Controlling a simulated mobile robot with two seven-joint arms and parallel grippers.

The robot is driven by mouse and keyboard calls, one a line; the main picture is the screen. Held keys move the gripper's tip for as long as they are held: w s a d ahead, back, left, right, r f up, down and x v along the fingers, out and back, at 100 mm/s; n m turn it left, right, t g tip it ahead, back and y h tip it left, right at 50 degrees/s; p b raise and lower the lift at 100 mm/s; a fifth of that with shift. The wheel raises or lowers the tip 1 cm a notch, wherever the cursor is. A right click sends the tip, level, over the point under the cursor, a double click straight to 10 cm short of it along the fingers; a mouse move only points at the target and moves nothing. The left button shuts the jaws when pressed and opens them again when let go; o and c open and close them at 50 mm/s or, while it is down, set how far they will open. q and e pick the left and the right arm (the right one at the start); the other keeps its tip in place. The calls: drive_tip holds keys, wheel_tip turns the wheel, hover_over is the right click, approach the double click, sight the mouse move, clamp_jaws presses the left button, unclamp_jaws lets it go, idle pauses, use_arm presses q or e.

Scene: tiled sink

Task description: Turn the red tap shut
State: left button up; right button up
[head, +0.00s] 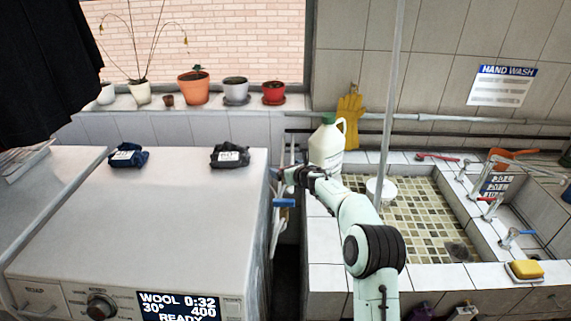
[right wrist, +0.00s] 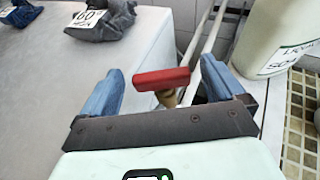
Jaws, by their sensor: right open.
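The red tap handle (right wrist: 162,79) shows in the right wrist view as a flat red bar on a brass stem. It lies between the two blue fingertips of my right gripper (right wrist: 160,68), with a gap visible on either side. My right gripper is open and holds nothing. In the head view, my right gripper (head: 281,187) is beside the right side of the white washing machine, and the handle cannot be made out there. My left gripper is not in view.
A white jug (head: 326,148) stands on the tiled ledge close to my right gripper. The washing machine (head: 190,205) is to its left, with two dark cloth bundles on top. Pale pipes run behind the handle. The tiled sink (head: 415,205) and other taps are to the right.

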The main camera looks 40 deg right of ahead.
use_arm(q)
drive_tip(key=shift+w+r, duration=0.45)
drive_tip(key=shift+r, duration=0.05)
use_arm(e)
drive_tip(key=shift+x, duration=0.9)
drive_tip(key=shift+s, duration=0.1)
drive_tip(key=c, duration=1)
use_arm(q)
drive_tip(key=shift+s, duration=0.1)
use_arm(e)
drive_tip(key=shift+o, duration=0.2)
